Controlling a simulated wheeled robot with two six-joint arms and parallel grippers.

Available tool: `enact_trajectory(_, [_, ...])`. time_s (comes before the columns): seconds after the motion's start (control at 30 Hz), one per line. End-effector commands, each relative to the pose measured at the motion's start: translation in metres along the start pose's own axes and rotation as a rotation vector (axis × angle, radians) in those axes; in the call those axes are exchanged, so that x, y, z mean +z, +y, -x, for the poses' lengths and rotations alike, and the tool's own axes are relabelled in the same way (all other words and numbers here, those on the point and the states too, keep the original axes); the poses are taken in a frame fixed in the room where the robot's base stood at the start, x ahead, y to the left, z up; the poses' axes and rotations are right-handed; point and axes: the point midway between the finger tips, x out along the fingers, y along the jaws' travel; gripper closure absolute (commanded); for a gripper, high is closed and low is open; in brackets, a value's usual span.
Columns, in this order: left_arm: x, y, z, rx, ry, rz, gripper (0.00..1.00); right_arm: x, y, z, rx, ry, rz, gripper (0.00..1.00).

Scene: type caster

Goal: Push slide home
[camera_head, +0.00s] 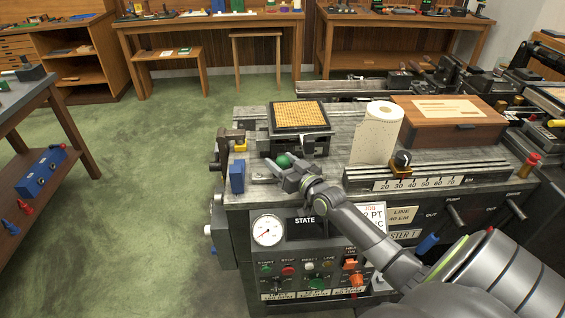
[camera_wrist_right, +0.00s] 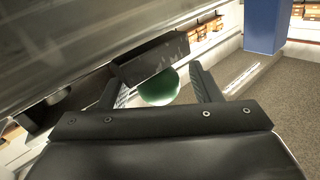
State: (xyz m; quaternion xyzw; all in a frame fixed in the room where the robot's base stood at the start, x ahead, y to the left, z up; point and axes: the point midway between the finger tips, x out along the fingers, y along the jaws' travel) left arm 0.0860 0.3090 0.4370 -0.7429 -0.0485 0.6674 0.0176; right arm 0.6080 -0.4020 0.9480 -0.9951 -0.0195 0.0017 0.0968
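A green ball knob (camera_head: 284,160) sits at the front of the machine top, just in front of the black block with a gold grid plate (camera_head: 298,114). My right gripper (camera_head: 274,171) is at the knob, its arm coming in from the lower right. In the right wrist view the green knob (camera_wrist_right: 159,87) shows between the two spread fingers (camera_wrist_right: 160,90), with a dark block (camera_wrist_right: 150,60) behind it. I cannot tell whether the fingers touch the knob. The slide itself is not clearly distinguishable. My left gripper is not in view.
A blue block (camera_head: 237,177) stands left of the gripper. A paper roll (camera_head: 378,132), a wooden box (camera_head: 450,122) and a numbered scale bar (camera_head: 425,182) with a black knob are to the right. A control panel with a gauge (camera_head: 268,230) is below. The green floor at left is open.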

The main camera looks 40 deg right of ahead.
Motion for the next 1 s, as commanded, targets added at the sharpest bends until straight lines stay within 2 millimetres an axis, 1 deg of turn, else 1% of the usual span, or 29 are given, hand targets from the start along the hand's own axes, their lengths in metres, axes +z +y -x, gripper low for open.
enact_trajectory(0.17, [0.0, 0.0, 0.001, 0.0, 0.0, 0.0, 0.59, 0.0, 0.0, 0.002, 0.0, -0.001, 0.001, 0.43])
enact_trajectory(0.27, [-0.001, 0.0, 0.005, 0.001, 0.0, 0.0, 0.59, -0.001, 0.0, 0.011, 0.001, -0.002, 0.001, 0.43])
enact_trajectory(0.33, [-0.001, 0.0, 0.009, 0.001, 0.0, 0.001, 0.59, -0.001, 0.0, 0.021, 0.001, -0.003, 0.002, 0.43])
enact_trajectory(0.67, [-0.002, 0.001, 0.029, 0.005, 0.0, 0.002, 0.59, -0.002, 0.0, 0.089, 0.001, -0.004, 0.001, 0.43])
enact_trajectory(0.8, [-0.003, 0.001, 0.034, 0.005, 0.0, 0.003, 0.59, -0.001, 0.0, 0.119, 0.001, -0.004, 0.0, 0.43])
enact_trajectory(1.0, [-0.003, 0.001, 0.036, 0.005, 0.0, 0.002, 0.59, 0.0, 0.001, 0.154, 0.0, -0.003, 0.001, 0.43])
